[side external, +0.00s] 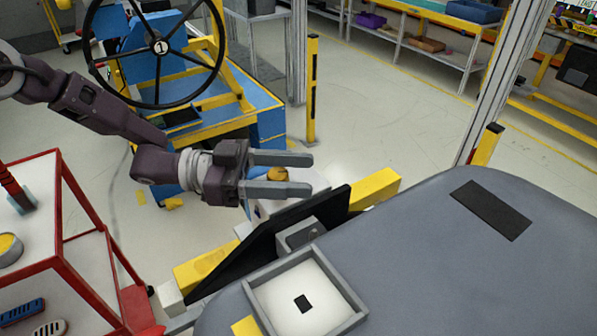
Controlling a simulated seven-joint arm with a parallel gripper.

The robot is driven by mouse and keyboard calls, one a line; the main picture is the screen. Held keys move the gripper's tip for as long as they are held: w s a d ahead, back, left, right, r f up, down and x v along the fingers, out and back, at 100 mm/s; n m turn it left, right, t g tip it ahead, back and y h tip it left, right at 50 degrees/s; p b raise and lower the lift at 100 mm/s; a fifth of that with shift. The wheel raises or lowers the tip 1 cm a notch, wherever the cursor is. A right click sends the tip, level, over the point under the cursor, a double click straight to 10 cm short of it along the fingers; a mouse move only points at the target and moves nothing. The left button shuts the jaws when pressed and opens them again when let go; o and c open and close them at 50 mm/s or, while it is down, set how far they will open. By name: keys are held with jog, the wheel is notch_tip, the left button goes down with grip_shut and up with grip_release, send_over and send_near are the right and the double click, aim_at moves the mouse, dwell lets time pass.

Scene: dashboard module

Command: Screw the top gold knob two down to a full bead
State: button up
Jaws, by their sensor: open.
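My gripper (306,174) is open, its two grey fingers pointing right above the dashboard module. A rounded gold knob (277,174) shows in the gap between the fingers, on top of a pale block. I cannot tell whether the fingers stand around it or in front of it; no grip shows. The dashboard module has a slanted black panel (255,249) with a yellow block at each end. The knob's thread and any bead are too small or hidden to make out.
A grey table (430,260) fills the lower right, with a white-floored tray (354,300) and a dark pad (490,209) on it. A grey box (300,233) sits against the panel. A red-framed cart (75,200) stands left. A steering wheel (160,104) on a blue rig stands behind my arm.

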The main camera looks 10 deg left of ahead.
aim_at(257, 208)
jog(key=a, duration=0.4)
jog(key=s+a, duration=0.1)
jog(key=a, duration=0.1)
jog(key=shift+a, duration=0.15)
